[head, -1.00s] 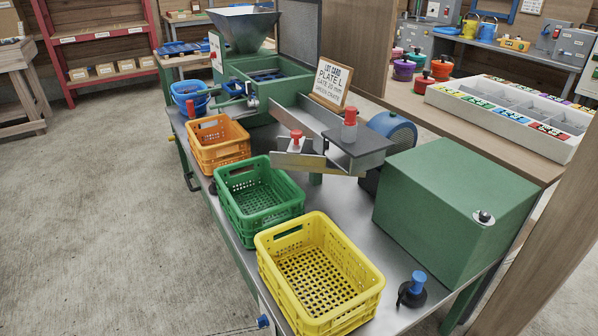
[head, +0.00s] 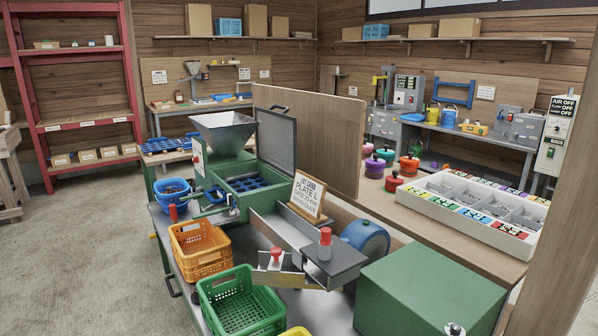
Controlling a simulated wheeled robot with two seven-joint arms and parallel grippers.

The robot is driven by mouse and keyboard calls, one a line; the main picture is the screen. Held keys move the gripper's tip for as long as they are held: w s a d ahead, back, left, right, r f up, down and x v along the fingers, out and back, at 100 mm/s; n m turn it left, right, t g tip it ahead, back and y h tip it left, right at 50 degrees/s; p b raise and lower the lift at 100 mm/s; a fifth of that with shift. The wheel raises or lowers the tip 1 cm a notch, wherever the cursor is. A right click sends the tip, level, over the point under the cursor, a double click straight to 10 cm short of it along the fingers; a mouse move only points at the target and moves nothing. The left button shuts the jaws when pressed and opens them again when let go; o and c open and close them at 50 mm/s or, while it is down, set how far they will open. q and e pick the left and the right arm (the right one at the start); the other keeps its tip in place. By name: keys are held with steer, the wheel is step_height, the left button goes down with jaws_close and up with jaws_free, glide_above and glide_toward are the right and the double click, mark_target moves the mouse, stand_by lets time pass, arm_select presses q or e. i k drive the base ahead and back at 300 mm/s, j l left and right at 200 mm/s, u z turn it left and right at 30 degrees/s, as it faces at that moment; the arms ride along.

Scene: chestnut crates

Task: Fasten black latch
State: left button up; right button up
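The green machine (head: 240,204) stands on the metal bench with a grey hopper (head: 224,131) on top. Its grey lid (head: 276,140) stands open and upright, and a blue plate with holes (head: 250,183) shows inside the open box. A small dark fitting (head: 234,212) is on the front of the box, beside a blue lever (head: 212,197). I cannot tell whether this fitting is the black latch. A dark handle (head: 278,108) shows at the lid's top edge. Neither of my grippers is in view.
Orange (head: 199,233) and green (head: 209,296) crates stand along the bench's front edge. A metal chute (head: 284,229) with red-knobbed parts and a sign (head: 308,198) are right of the box. A green housing (head: 425,285) fills the lower right. Open floor lies at left.

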mark_target(232, 213)
steer(key=j+z, duration=0.1)
steer(key=z, duration=0.3)
steer(key=i+j+z, duration=0.1)
steer(key=j+z, duration=0.15)
steer(key=j, duration=0.15)
steer(key=i+j+z, duration=0.1)
steer(key=j+z, duration=0.45)
steer(key=j, duration=2.5)
